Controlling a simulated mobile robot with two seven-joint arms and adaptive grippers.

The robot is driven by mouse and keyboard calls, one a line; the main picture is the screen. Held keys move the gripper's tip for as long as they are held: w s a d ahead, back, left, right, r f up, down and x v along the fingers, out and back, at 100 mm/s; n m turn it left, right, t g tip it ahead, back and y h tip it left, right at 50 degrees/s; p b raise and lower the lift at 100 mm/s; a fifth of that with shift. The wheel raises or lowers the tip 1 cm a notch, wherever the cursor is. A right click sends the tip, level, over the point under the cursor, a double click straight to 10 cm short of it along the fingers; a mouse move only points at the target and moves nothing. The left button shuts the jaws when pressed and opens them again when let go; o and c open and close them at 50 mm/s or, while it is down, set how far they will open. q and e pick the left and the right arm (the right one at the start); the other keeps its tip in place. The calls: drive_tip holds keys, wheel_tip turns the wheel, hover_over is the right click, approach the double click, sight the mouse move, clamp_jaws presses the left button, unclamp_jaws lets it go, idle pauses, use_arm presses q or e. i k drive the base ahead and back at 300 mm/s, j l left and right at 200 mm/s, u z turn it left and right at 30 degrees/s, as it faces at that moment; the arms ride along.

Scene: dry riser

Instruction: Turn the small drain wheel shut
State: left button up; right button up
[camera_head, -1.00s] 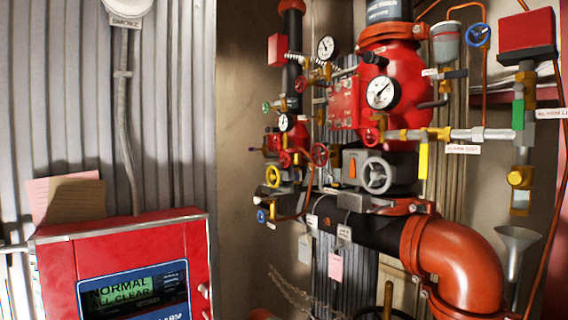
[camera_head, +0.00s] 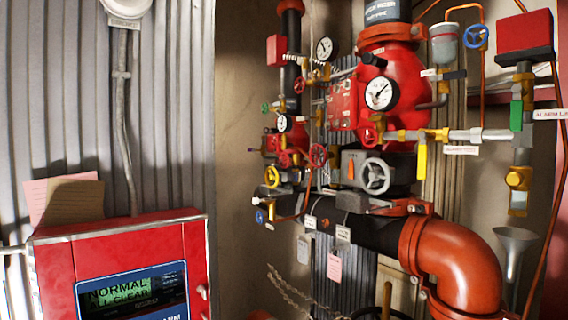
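Several small wheels show on the pipework, and I cannot tell which one is the drain wheel. A small blue wheel (camera_head: 262,217) sits low on the left, at the end of a thin copper pipe. A yellow wheel (camera_head: 272,177) is just above it. A small red wheel (camera_head: 318,155) is to the right of the yellow one. A small green wheel (camera_head: 266,108) is higher on the left. Another blue wheel (camera_head: 476,36) is at the upper right. A larger grey spoked handwheel (camera_head: 374,177) is on the grey valve body in the middle. Neither gripper is in view.
A red alarm panel (camera_head: 120,262) reading "NORMAL ALL CLEAR" stands at the lower left. A large orange pipe elbow (camera_head: 462,262) bends down at the right. Gauges (camera_head: 381,93), a funnel (camera_head: 514,245), paper tags (camera_head: 335,268) and a hanging chain crowd the area around the valves.

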sight(283, 160)
drive_tip(key=i, duration=0.9)
